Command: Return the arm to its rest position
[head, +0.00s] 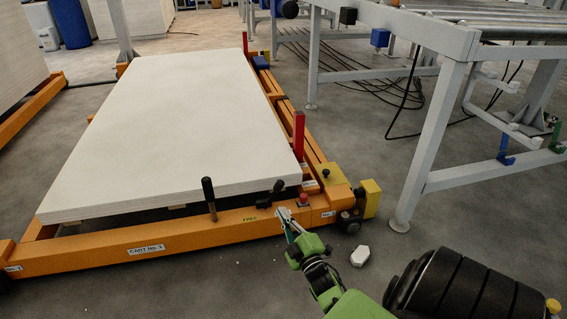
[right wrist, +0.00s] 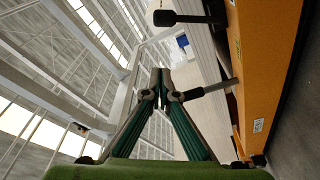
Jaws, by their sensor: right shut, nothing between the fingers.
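My right arm (head: 330,285) is green and reaches in from the lower right in the head view. Its gripper (head: 286,220) is at the front edge of the orange cart, near the red button. In the right wrist view the two fingers of the gripper (right wrist: 161,78) meet at their tips, with nothing between them. A black lever handle on the cart (right wrist: 207,90) appears just beside the fingertips there; I cannot tell whether they touch. My left gripper is not in view.
The orange cart (head: 170,237) carries a stack of white boards (head: 185,125). Black levers (head: 209,195) stand on its front beam. A grey roller-conveyor frame (head: 430,140) stands at right. A small white block (head: 360,256) lies on the floor. Open floor lies between cart and frame.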

